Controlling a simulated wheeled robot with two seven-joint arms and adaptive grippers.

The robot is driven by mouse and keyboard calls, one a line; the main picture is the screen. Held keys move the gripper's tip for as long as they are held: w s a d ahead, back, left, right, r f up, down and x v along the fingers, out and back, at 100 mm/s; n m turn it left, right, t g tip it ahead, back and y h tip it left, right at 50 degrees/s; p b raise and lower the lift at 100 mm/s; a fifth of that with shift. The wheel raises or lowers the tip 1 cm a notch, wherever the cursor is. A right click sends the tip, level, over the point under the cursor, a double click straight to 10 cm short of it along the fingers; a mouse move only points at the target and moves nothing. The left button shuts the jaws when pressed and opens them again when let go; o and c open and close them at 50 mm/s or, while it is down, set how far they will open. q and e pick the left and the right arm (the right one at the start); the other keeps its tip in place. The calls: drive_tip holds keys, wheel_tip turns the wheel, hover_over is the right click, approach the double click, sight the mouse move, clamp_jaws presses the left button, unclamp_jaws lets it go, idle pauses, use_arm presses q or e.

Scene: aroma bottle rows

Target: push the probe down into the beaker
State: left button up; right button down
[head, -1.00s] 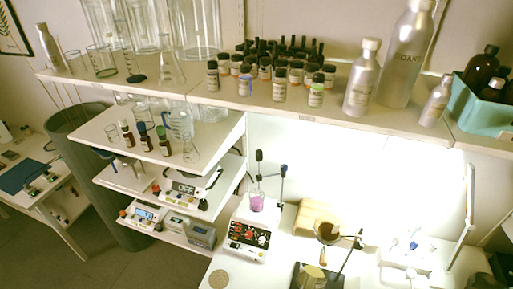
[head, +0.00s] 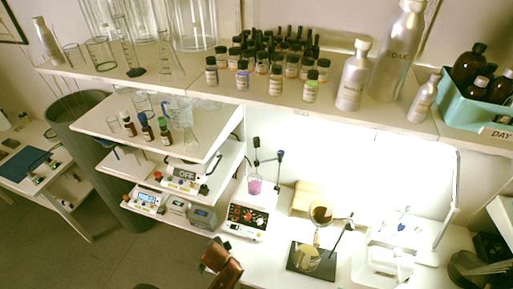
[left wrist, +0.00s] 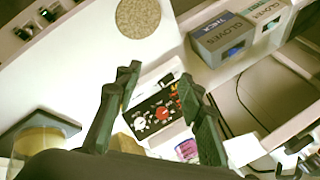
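The beaker (head: 254,187) with purple liquid stands on the white stirrer hotplate (head: 247,221) with a dark control panel. The dark-topped probe (head: 256,143) stands upright above the beaker, beside a stand with a blue-topped clamp (head: 280,156). How far its tip reaches into the beaker is too small to tell. My left gripper (head: 222,246) is at the bottom of the head view, in front of and below the stirrer, apart from the probe. In the left wrist view its fingers (left wrist: 158,88) are spread and empty, with the control panel (left wrist: 155,112) beyond them. My right gripper is not in view.
A dark-based stand (head: 311,258) with an amber vessel is right of the stirrer. A shelf of bottles (head: 290,66) overhangs the back. Glove boxes (left wrist: 226,38) and a cork disc (left wrist: 138,17) are near the fingers in the left wrist view.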

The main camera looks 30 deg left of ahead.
use_arm(q)
drive_tip(key=w+a+r+m+t+y, duration=0.1)
drive_tip(key=w+a+r+m+y, duration=0.15)
drive_tip(key=w+r+m, duration=0.4)
drive_tip(key=m+t+y, duration=0.6)
drive_tip(key=m+y, duration=0.1)
drive_tip(key=m, duration=0.7)
approach(257, 142)
drive_tip(key=x, duration=0.4)
drive_tip(key=shift+m, duration=0.25)
drive_tip(key=p+x, duration=0.2)
drive_tip(key=x, duration=0.4)
drive_tip(key=shift+w+a, duration=0.2)
drive_tip(key=shift+w, duration=0.1)
drive_tip(key=shift+w+a, duration=0.3)
drive_tip(key=shift+a, duration=0.05)
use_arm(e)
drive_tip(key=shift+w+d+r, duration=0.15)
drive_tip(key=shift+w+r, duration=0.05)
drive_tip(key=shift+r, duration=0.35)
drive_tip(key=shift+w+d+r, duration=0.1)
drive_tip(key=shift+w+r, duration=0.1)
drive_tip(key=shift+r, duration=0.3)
use_arm(q)
clamp_jaws()
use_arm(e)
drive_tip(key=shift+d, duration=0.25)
